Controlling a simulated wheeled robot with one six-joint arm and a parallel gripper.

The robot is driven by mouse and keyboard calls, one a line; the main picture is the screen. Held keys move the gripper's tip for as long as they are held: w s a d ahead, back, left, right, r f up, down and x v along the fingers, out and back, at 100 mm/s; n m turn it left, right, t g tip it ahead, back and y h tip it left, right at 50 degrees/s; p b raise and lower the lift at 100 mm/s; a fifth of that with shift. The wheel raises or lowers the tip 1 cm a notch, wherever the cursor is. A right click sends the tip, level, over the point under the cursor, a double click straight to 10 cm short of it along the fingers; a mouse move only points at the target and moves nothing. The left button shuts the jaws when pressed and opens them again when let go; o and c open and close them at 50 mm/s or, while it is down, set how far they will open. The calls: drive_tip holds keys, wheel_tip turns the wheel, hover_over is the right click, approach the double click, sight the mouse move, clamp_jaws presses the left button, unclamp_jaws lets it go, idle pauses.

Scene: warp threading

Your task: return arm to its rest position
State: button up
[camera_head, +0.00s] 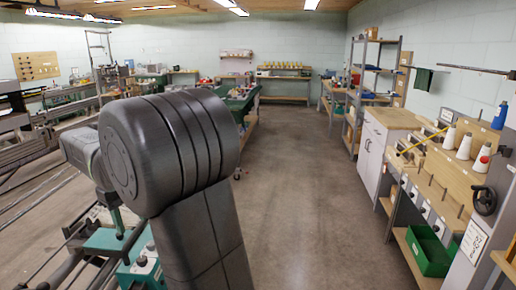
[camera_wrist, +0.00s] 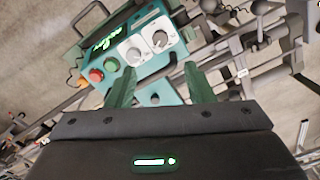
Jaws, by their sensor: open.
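My arm's dark grey links fill the left middle of the head view, and one large joint stands close to that camera. My gripper (camera_wrist: 160,87) shows in the wrist view with two green fingers spread apart. It is open, and nothing is between the fingers. Beyond the fingers is a teal control box (camera_wrist: 172,70) with a red button, a green button and two white dials. I cannot tell the distance from the fingertips to the box. In the head view the fingers are hidden or too unclear to make out.
A workbench with white cones (camera_head: 464,146) and a green bin (camera_head: 428,250) runs along the right. A white cabinet (camera_head: 371,155) and shelving (camera_head: 376,85) stand behind it. The concrete floor (camera_head: 300,170) in the middle is clear. Machine rails (camera_head: 35,190) lie at the left.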

sight(142, 259)
wheel_tip(142, 259, down, 12)
drive_tip(key=shift+f, duration=0.1)
idle(0.5)
